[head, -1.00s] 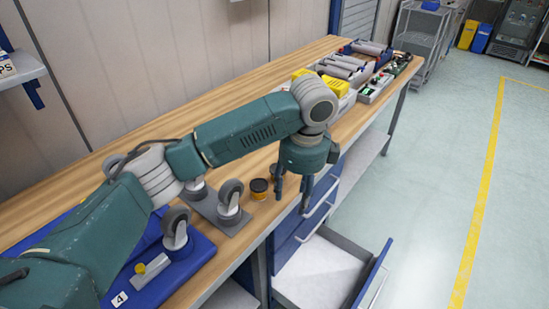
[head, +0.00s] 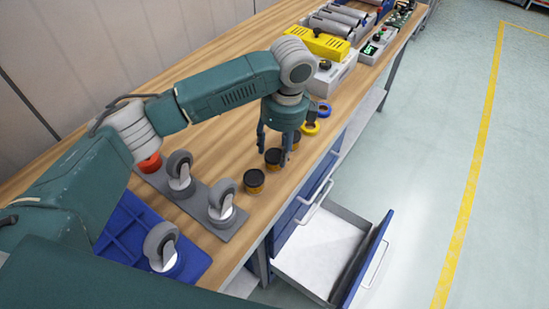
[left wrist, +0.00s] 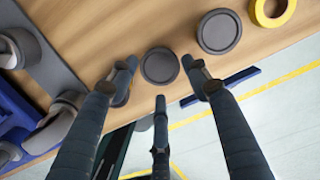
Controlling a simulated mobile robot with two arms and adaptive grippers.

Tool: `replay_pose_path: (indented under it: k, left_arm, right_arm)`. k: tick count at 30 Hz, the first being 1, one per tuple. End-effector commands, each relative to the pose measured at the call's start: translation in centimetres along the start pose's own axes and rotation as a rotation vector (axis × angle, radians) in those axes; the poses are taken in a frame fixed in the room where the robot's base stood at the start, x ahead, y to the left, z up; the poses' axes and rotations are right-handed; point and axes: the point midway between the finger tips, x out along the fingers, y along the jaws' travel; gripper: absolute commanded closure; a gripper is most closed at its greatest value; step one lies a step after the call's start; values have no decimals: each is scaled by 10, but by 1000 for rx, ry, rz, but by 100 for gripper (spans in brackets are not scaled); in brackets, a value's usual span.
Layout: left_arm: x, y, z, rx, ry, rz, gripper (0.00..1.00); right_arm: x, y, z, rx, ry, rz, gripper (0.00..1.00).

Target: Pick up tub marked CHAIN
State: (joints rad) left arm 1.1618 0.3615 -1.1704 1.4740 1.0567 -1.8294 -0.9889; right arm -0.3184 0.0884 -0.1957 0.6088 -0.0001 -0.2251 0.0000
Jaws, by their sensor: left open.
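Three small dark-lidded tubs with yellowish sides stand in a row near the front edge of the wooden bench: a near one (head: 254,181), a middle one (head: 273,159) and a far one (head: 295,140) partly behind my gripper. No CHAIN marking is readable. My left gripper (head: 274,154) is open and points down over the middle tub. In the left wrist view, the middle tub's round lid (left wrist: 160,66) lies between the spread fingers (left wrist: 158,74). Another lid (left wrist: 219,31) is beside it, and the third tub is mostly hidden behind a finger. My right gripper is out of view.
A grey plate (head: 233,227) with caster wheels and a blue tray (head: 125,222) lie on the near side. Yellow (head: 311,128) and blue (head: 324,110) rings lie beyond the tubs. Below the bench edge, a drawer (head: 325,250) stands open.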

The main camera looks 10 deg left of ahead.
Motion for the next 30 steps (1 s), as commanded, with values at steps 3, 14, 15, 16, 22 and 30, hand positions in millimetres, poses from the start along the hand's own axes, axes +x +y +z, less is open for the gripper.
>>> replay_pose_path:
  k: [3,14,15,16,22,30]
  left_arm:
    - [17,1,1,-2,-1,5,52]
    - [52,1,1,0,-1,1,52]
    - [52,1,0,0,-1,1,52]
    - [52,1,0,0,-1,1,52]
    - [52,1,0,0,-1,1,74]
    - [51,0,0,0,-1,0,88]
  right_arm:
    - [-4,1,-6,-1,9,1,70]
    - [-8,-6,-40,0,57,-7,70]
    - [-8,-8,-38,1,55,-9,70]
    - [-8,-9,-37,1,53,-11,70]
    - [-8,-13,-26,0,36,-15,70]
    - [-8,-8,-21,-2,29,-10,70]
